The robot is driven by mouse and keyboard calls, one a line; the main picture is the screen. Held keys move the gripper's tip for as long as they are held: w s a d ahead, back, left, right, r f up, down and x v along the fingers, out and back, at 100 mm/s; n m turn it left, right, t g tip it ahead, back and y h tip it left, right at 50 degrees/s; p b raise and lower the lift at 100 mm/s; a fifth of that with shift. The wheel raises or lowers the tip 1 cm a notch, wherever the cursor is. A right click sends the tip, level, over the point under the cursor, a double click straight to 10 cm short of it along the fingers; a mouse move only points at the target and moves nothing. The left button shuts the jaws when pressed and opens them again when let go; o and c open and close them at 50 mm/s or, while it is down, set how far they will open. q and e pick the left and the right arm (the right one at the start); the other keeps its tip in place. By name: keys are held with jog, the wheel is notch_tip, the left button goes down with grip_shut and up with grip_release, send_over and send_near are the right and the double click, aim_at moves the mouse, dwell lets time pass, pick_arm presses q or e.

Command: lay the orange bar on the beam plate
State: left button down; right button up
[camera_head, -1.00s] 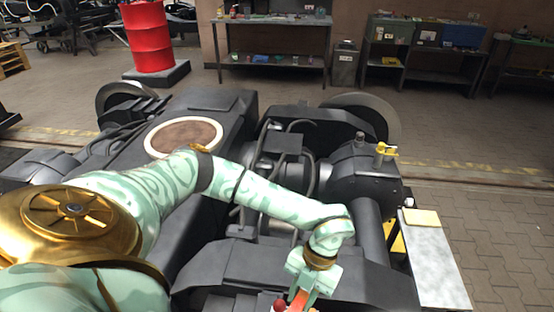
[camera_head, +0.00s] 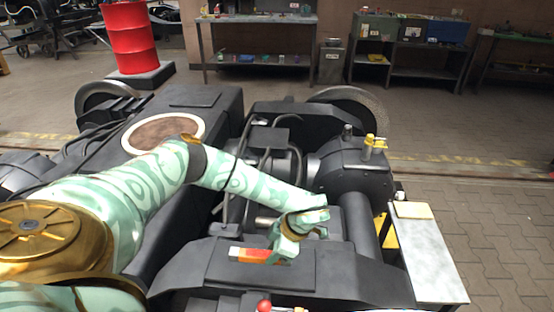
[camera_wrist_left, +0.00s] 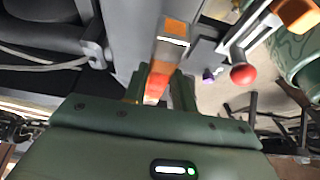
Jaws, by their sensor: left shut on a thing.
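The orange bar (camera_head: 250,255) is gripped near its right end in the head view; its left end is pale. It also shows in the left wrist view (camera_wrist_left: 176,28), pointing away from the fingers. My left gripper (camera_head: 276,256) is shut on it; its fingers also show in the left wrist view (camera_wrist_left: 160,88). I cannot tell whether the bar touches the plate. My right gripper is not in view.
A red ball knob (camera_head: 264,306) is at the bottom edge, also in the left wrist view (camera_wrist_left: 243,74). A grey side table (camera_head: 428,250) with a yellowish pad (camera_head: 411,210) stands right of the bogie. A yellow-topped fitting (camera_head: 374,142) sits on the motor housing.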

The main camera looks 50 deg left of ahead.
pick_arm(q)
jog(key=f, duration=0.1)
jog(key=w+a+f+b, duration=0.1)
jog(key=a+f, duration=0.1)
jog(key=shift+w+f+b, duration=0.2)
jog(key=shift+w+b, duration=0.15)
jog(key=shift+w, duration=0.05)
notch_tip(320, 180, down, 4)
jog(key=shift+w+a+r+b, duration=0.1)
jog(key=shift+r+b, duration=0.05)
jog(key=shift+b, duration=1.1)
jog(key=shift+r, duration=0.3)
jog(key=c, duration=1.1)
grip_release()
jog(key=shift+f, duration=0.15)
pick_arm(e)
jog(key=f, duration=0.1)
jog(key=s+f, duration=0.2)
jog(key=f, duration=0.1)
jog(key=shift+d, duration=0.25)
